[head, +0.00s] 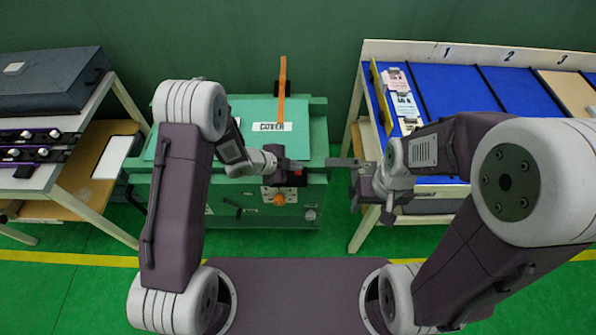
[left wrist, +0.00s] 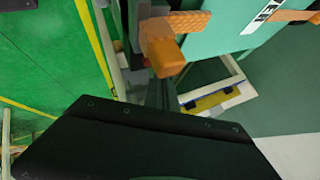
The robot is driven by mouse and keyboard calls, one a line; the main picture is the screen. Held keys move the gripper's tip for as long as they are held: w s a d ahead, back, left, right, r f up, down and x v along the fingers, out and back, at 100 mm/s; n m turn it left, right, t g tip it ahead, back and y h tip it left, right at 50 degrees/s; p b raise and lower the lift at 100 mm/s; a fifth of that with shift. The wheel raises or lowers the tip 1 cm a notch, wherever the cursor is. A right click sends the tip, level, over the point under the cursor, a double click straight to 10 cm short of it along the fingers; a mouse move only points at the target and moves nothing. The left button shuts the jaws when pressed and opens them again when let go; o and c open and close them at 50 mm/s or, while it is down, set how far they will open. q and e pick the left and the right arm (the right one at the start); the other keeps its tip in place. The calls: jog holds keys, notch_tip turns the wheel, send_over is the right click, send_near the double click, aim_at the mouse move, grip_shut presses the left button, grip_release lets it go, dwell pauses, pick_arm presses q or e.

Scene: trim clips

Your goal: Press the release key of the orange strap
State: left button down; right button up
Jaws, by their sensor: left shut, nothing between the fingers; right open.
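The orange strap (head: 283,90) runs down over the top of the green cabinet, past a "COVER" label. An orange block (head: 279,199) is on the cabinet's front, below my left gripper (head: 300,167). In the left wrist view the orange block (left wrist: 165,55) shows large, with an orange strap (left wrist: 190,22) behind it. I cannot tell which part is the release key. My left gripper is shut and empty in front of the cabinet's upper front edge; contact cannot be made out. My right gripper (head: 340,162) is open and empty, right of the left one.
The green cabinet (head: 318,135) stands between a left bench (head: 75,165) carrying a dark case (head: 45,85) and a right table (head: 450,50) with blue numbered lanes. Green floor with a yellow line lies in front.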

pick_arm(q)
jog(key=shift+f+b, duration=0.35)
jog(key=shift+f, duration=0.05)
